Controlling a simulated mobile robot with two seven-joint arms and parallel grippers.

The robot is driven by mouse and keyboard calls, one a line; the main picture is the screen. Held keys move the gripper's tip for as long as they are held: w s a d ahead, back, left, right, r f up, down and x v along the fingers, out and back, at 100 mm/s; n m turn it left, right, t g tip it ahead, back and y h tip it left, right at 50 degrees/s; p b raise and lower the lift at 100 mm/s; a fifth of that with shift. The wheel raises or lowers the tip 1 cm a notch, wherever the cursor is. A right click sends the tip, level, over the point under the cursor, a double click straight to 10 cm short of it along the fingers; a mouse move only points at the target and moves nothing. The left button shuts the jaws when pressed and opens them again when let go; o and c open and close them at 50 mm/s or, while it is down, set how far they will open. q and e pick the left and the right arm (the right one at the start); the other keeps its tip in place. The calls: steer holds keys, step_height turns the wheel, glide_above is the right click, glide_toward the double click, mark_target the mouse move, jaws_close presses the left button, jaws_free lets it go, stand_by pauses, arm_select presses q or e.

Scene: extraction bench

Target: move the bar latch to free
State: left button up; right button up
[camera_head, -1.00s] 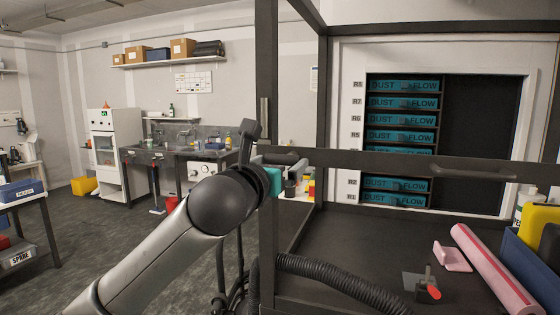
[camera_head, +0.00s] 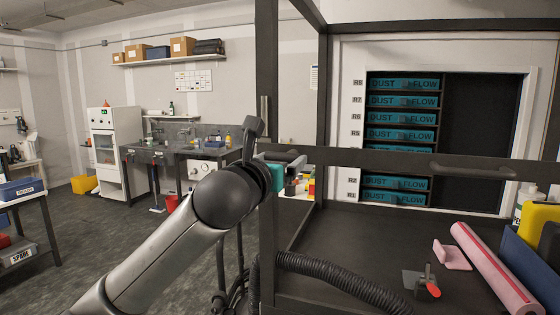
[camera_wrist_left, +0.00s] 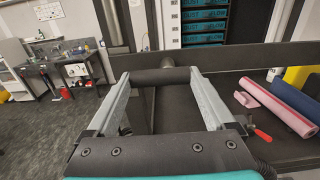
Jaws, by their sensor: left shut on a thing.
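The dark crossbar (camera_head: 400,161) runs level across the front of the dark frame. My left gripper (camera_head: 290,163) is at its left end, by the upright post (camera_head: 267,90). In the left wrist view the grey fingers of my left gripper (camera_wrist_left: 166,78) are shut on a dark round grip (camera_wrist_left: 160,76), which lies crosswise between their tips; I take it to be part of the bar latch. The rest of the latch is hidden behind the gripper and post, so its setting cannot be told. My right gripper is not in view.
A ribbed black hose (camera_head: 340,284) curves low by the post. On the dark worktop (camera_head: 350,235) are a red-tipped clamp (camera_head: 428,285), a pink roll (camera_head: 492,268) and a pink block (camera_head: 452,255). A rack of teal boxes (camera_head: 402,102) stands behind the crossbar. Open floor lies left.

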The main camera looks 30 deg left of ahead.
arm_select(q)
steer(key=shift+c, duration=0.5)
steer(key=shift+w+d+f+n+p, duration=0.1)
steer(key=shift+d+f+n+p, duration=0.1)
steer(key=shift+n+p, duration=2.05)
steer(key=shift+d+f+n+p, duration=0.15)
steer(key=shift+n+p, duration=0.65)
steer(key=shift+n, duration=2.9)
steer(key=shift+w+d+f+n+p, duration=0.1)
steer(key=shift+d+f+n+p, duration=0.1)
steer(key=shift+n+p, duration=2.05)
steer(key=shift+n+b, duration=0.75)
steer(key=shift+n, duration=0.15)
